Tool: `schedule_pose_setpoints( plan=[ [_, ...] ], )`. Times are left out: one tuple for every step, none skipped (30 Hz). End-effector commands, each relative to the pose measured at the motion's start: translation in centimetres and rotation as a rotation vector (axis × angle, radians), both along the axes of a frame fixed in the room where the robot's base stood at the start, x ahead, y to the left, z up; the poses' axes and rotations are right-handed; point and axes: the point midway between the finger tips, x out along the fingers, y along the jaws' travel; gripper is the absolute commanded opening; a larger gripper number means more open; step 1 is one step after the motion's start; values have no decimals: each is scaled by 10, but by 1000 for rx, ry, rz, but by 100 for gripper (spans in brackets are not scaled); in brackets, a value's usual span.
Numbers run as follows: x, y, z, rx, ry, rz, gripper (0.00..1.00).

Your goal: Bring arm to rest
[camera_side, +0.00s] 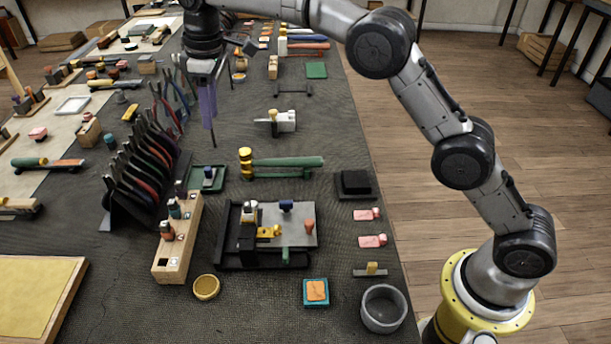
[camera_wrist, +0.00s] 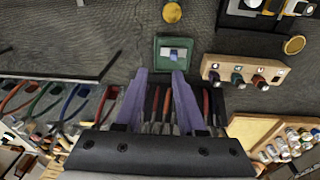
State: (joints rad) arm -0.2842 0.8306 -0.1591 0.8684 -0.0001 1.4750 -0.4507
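My gripper (camera_side: 209,122) hangs at the top left of the side view, with its purple fingers pointing down above the dark bench mat. In the wrist view, the two purple fingers of my gripper (camera_wrist: 161,75) stand apart with nothing held between them. A green tray (camera_wrist: 158,62) with a small pale and blue piece in it lies beyond the fingertips. The same green tray (camera_side: 217,187) shows in the side view, below and in front of the fingers. My arm arches from its base at the lower right up over the bench.
A rack of pliers (camera_side: 142,165) stands close to the left of my gripper. A wooden block (camera_side: 183,240) holding small stamps and a black stamping fixture (camera_side: 228,236) lie nearer the camera. A green-handled hammer (camera_side: 285,162) lies to the right. Bare mat (camera_side: 250,105) shows between the tools.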

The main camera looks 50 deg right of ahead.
Motion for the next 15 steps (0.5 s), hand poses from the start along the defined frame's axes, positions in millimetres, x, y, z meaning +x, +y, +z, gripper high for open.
schedule_pose_setpoints(
  plan=[
    [-10,-13,28,8,-28,-17,39],
    [-17,-19,41,11,-40,-24,39],
    [-26,-28,56,15,-57,-35,39],
    [-33,-35,67,18,-68,-46,39],
    [-40,-41,77,22,-79,-56,39],
    [-51,-49,90,25,-94,-69,39],
    [-59,-55,98,29,-105,-81,39],
    [-68,-61,106,32,-115,-93,39],
    [-80,-68,117,36,-130,-108,39],
    [-89,-74,124,39,-141,-120,39],
    [-99,-79,130,43,-152,-133,39],
    [-112,-87,137,47,-165,-150,39],
    [-122,-91,142,50,-175,-163,39],
    [-132,-96,146,54,-186,-177,39],
    [-146,-103,152,58,-199,-196,39]
  ],
)
